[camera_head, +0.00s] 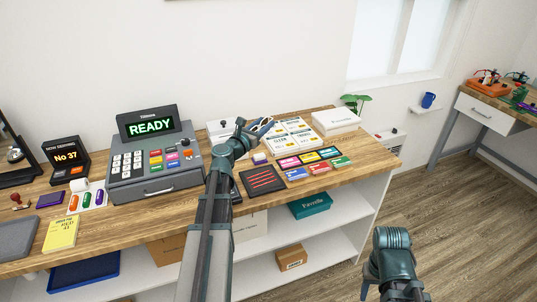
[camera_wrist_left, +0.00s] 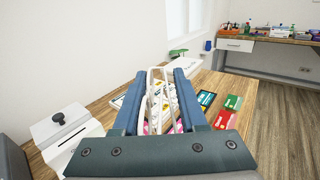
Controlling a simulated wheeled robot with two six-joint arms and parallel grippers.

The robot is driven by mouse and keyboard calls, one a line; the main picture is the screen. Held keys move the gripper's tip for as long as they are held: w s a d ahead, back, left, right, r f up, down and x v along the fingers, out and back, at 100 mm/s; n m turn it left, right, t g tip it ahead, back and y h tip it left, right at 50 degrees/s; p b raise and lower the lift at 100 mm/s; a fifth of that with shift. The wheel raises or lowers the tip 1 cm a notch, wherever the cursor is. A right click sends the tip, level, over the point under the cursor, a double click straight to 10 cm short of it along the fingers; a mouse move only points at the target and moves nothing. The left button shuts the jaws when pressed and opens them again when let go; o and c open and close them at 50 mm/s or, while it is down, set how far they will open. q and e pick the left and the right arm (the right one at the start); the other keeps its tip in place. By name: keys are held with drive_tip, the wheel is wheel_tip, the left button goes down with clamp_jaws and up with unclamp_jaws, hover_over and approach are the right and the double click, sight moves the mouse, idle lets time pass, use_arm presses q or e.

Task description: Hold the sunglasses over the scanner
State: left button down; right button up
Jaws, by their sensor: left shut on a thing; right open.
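My left gripper (camera_head: 262,127) is shut on the pale-framed sunglasses (camera_wrist_left: 155,98), which stand between its two blue fingers in the left wrist view. In the head view they are small and mostly hidden by the gripper. The scanner (camera_head: 262,180), a dark pad with red lines, lies on the wooden counter. In the head view the gripper and sunglasses appear above and beyond it, with the forearm passing along its left side. The scanner cannot be made out in the wrist view. My right gripper (camera_head: 370,286) is open and partly seen, low at the right over the floor.
A grey cash register (camera_head: 155,160) reading READY stands left of my left arm. Coloured cards (camera_head: 310,163), a white tag board (camera_head: 293,134) and a white box (camera_head: 335,121) lie at the right. A white box with a black knob (camera_wrist_left: 65,130) is behind the arm.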

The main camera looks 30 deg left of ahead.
use_arm(q)
wheel_tip(320, 180, down, 10)
drive_tip(key=s+y+b, duration=0.1)
drive_tip(key=b, duration=0.7)
drive_tip(key=shift+f+n, duration=0.25)
drive_tip(key=shift+n, duration=0.15)
wheel_tip(320, 180, down, 7)
drive_tip(key=b, duration=0.7)
drive_tip(key=shift+r, duration=0.1)
wheel_tip(320, 180, up, 5)
drive_tip(key=p, duration=0.4)
drive_tip(key=shift+p, duration=0.4)
